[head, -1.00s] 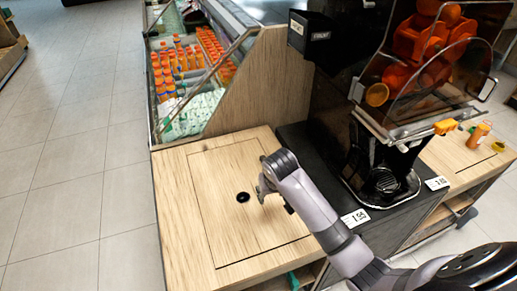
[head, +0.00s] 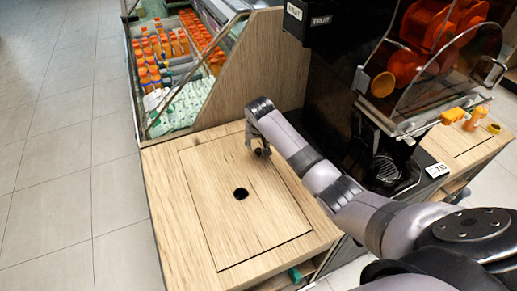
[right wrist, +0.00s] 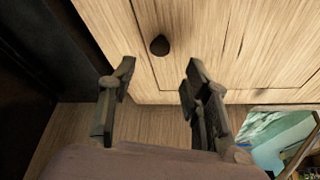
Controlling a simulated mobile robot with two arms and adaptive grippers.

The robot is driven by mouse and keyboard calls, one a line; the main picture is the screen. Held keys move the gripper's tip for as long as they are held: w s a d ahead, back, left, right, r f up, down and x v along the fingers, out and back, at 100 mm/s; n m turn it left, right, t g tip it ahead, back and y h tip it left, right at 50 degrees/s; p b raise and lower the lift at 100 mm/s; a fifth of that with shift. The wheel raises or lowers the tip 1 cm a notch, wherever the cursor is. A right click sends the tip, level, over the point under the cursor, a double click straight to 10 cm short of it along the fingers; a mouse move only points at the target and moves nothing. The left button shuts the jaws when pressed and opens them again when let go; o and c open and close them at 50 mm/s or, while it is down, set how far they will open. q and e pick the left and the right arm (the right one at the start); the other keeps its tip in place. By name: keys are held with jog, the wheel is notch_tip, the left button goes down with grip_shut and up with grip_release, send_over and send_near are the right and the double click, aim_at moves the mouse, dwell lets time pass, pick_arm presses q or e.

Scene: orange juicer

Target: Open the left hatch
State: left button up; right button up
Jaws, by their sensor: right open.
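The left hatch (head: 220,225) is a flat, light wooden panel set flush in the counter top, with a thin seam around it and a round black hole (head: 241,194) near its middle. It lies closed. My right gripper (head: 258,151) is over the far right part of the hatch, beyond the hole, and holds nothing. In the right wrist view, the open fingers (right wrist: 160,68) straddle the line to the hole (right wrist: 159,45), which lies past the fingertips. The hatch (right wrist: 205,40) and its seam show there too. My left gripper is not in view.
An upright wooden panel (head: 262,75) and a case of orange bottles (head: 170,45) stand behind the hatch. The black juicer (head: 345,85) with its clear cover stands to the right. Open tiled floor (head: 60,150) lies to the left.

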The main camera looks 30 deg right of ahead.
aim_at(259, 150)
jog(key=b+x, duration=0.1)
jog(key=x, duration=0.4)
jog(key=shift+f, duration=0.3)
jog(key=shift+w+d+f, duration=0.1)
jog(key=shift+w+f, duration=0.2)
jog(key=shift+f, duration=0.25)
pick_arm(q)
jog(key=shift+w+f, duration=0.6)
pick_arm(e)
jog(key=shift+f, duration=0.1)
jog(key=shift+c, duration=0.3)
grip_shut()
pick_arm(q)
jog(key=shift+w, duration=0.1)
